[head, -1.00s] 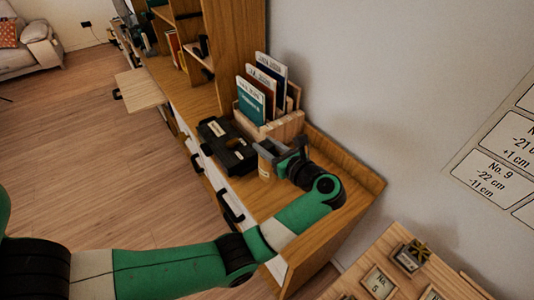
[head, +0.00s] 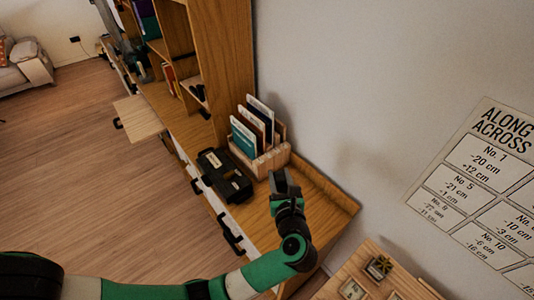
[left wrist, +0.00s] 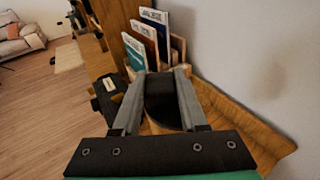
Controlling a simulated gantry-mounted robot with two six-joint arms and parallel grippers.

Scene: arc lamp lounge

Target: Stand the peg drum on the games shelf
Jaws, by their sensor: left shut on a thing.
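My left gripper (head: 284,184) is over the wooden cabinet top, in front of the card rack. In the left wrist view its two grey fingers (left wrist: 160,95) are shut on a dark rounded thing, which I take to be the peg drum (left wrist: 162,108). The fingers hide its sides, and I cannot tell whether it touches the cabinet top. The wooden shelf unit (head: 228,65) stands farther back, with open compartments; I cannot tell which part is the games shelf.
A wooden rack (head: 273,160) with several upright cards stands just beyond my left gripper. A black box-like thing (head: 226,176) lies to its left. A wall chart (head: 480,180) hangs at right. A small board (head: 370,275) with labelled tiles is at lower right. Bare cabinet top (head: 325,200) lies right of the gripper.

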